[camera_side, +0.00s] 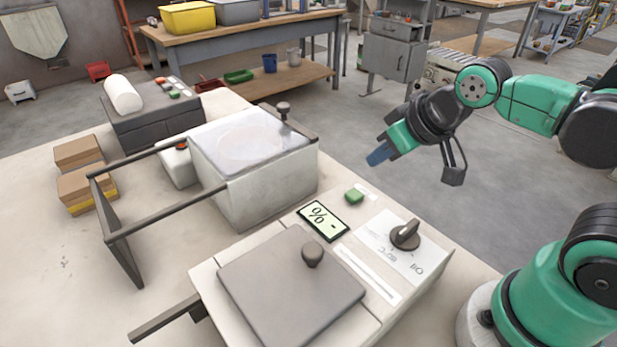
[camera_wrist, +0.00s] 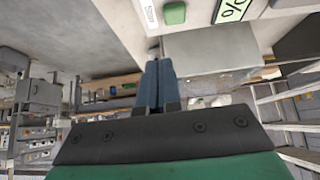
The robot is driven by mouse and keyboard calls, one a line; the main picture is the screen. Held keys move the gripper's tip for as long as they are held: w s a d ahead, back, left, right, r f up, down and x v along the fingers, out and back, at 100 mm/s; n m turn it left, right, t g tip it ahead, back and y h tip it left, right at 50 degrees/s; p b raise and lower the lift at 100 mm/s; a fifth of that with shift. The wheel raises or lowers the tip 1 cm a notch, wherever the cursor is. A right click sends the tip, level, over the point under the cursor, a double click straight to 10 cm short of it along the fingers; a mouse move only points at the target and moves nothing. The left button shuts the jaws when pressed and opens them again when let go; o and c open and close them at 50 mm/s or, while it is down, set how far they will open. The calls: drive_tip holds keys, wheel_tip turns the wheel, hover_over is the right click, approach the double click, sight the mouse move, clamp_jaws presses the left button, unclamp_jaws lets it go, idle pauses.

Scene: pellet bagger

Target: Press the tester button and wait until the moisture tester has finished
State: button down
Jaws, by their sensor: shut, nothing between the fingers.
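The moisture tester is the white box (camera_side: 207,282) at the front of the table, with a grey lid (camera_side: 290,290) lying shut and a dark knob on it. Its display (camera_side: 322,221) shows "% -". The green tester button (camera_side: 354,196) sits beside the display; it also shows at the top of the wrist view (camera_wrist: 174,13), with a white label (camera_wrist: 151,13) next to it. A dark dial (camera_side: 405,235) stands on the tester's right part. My gripper (camera_side: 378,157) is shut and empty, in the air behind and right of the button, apart from it. Its blue fingers (camera_wrist: 156,88) show in the wrist view.
A white box with a clear lid (camera_side: 250,145) and a dark bar frame (camera_side: 125,245) stand left of the tester. A grey machine with a white roll (camera_side: 123,95) and brown blocks (camera_side: 82,170) are further left. The air around my gripper is free.

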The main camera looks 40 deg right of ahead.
sight(358, 197)
idle(0.3)
drive_tip(key=shift+a+r+n, duration=0.2)
drive_tip(key=shift+n, duration=0.2)
drive_tip(key=r+n+h, duration=0.1)
drive_tip(key=a+r+n+t+h, duration=0.1)
drive_tip(key=r+n, duration=0.1)
drive_tip(key=w+a+r+n, duration=0.1)
drive_tip(key=shift+w+r+n+t+h, duration=0.1)
drive_tip(key=shift+r+n+t+h, duration=0.2)
drive_tip(key=shift+r+h, duration=0.1)
drive_tip(key=shift+f, duration=0.15)
drive_tip(key=shift+f, duration=4.3)
drive_tip(key=shift+f, duration=0.15)
drive_tip(key=shift+f, duration=0.3)
